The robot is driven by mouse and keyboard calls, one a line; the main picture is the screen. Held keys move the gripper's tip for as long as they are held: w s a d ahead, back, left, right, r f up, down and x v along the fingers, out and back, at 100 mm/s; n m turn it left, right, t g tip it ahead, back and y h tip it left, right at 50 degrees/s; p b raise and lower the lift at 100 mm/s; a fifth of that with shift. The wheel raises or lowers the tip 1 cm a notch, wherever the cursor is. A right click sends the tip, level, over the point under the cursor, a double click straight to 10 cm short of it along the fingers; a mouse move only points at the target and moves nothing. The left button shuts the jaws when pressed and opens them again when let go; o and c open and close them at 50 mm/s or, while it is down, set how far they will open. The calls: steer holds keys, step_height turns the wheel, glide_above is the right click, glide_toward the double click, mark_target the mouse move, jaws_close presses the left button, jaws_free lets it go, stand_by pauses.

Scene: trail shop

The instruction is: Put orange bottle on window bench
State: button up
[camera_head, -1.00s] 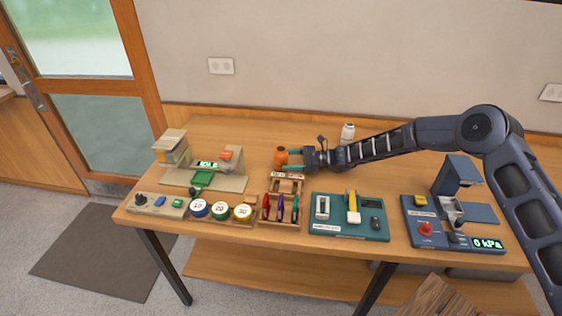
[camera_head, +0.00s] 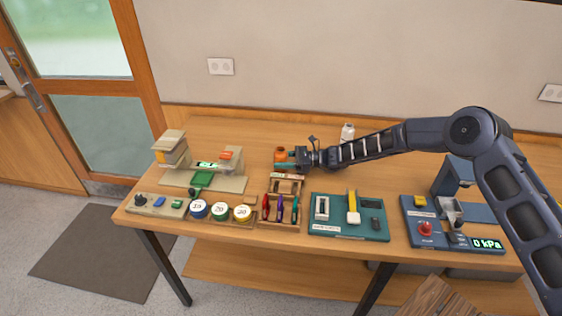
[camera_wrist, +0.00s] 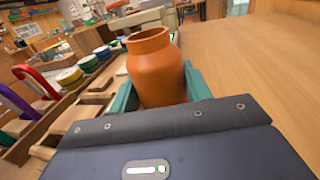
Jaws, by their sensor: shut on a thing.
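The orange bottle (camera_head: 280,154) stands upright at the back of the wooden work table (camera_head: 225,134), behind the small wooden rack. My gripper (camera_head: 284,163) reaches it from the right, with its teal fingers shut on the bottle's body. In the wrist view, the bottle (camera_wrist: 155,62) is upright between the teal fingers (camera_wrist: 160,90), its open neck up. I cannot tell whether its base is clear of the table. No separate window bench can be made out for sure.
A white bottle (camera_head: 347,133) stands behind my arm. Along the front are labelled round tins (camera_head: 220,211), a rack of coloured tools (camera_head: 281,207), a teal tray (camera_head: 330,231) and a blue gauge station (camera_head: 425,229). A beige station (camera_head: 204,181) stands at left. The table's back left is clear.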

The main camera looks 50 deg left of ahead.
step_height(320, 180, up, 20)
stand_by(0.5)
